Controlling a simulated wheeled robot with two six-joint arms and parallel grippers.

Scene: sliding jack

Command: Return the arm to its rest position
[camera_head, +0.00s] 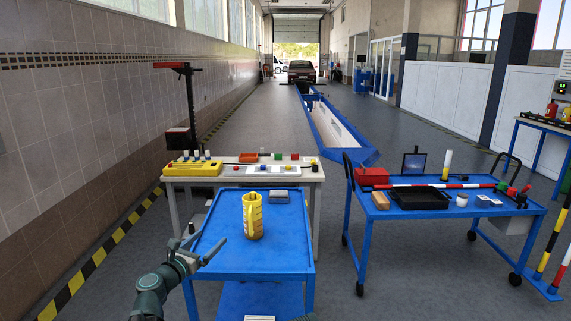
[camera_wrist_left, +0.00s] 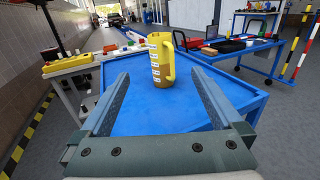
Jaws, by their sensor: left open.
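My left arm comes in from the lower left of the head view. Its gripper (camera_head: 203,251) is open and empty at the left edge of the near blue cart (camera_head: 222,263). In the left wrist view the two fingers (camera_wrist_left: 158,100) stand wide apart over the front of the blue cart top. A yellow jug (camera_head: 253,216) with a handle stands upright on the cart, beyond and to the right of the gripper. It also shows in the left wrist view (camera_wrist_left: 161,60), apart from the fingers. My right gripper is not visible.
A grey block (camera_head: 278,197) lies behind the jug. A workbench (camera_head: 307,176) with a yellow box (camera_head: 193,168) stands behind the cart. A second blue cart (camera_head: 400,235) on the right holds a red box (camera_head: 371,176) and a black tray (camera_head: 418,199). Grey floor separates the carts.

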